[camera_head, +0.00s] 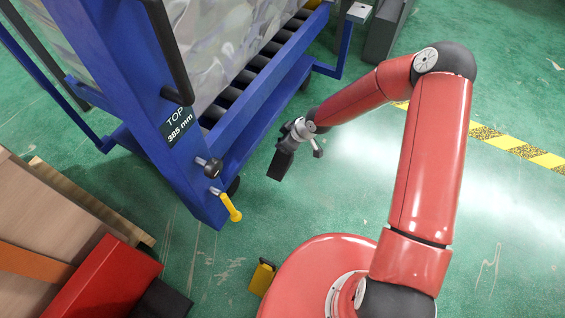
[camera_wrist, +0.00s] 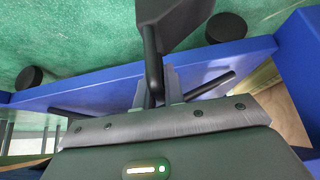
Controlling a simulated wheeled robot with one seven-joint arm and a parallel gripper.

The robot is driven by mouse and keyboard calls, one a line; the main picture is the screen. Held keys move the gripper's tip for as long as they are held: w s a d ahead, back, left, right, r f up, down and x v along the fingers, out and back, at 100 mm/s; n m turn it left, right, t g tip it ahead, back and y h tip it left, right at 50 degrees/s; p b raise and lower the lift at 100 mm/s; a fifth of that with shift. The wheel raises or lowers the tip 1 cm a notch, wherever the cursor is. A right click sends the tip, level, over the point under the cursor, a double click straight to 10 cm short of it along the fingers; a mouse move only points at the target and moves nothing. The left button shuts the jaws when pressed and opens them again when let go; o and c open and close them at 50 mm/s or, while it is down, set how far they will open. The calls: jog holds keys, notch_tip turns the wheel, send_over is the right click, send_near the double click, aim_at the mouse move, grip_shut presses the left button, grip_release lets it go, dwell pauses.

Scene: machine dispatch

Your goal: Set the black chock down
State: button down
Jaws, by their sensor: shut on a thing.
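The black chock (camera_head: 282,165) hangs from my gripper (camera_head: 298,132), to the right of the blue rack's lower side. In the wrist view the chock (camera_wrist: 180,22) is at the top, and its black handle (camera_wrist: 152,62) runs down between the two fingers. My gripper (camera_wrist: 158,88) is shut on that handle. The fingers partly hide the handle's end. The chock is tilted in the head view. Whether its lower edge touches the floor, I cannot tell.
The blue rack (camera_head: 190,185) with rollers (camera_head: 242,78) and a yellow-handled lever (camera_head: 231,207) stands to the left. Dark round wheels (camera_wrist: 226,27) show beside its blue beam. A small yellow object (camera_head: 262,276) lies by my base. Green floor right of the rack is clear.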

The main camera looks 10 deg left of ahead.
aim_at(283, 159)
notch_tip(283, 159, down, 11)
jog(key=shift+r+b, duration=0.2)
jog(key=shift+b, duration=0.7)
jog(key=shift+f, duration=0.25)
jog(key=c, duration=1.5)
grip_release()
jog(key=shift+r, duration=0.2)
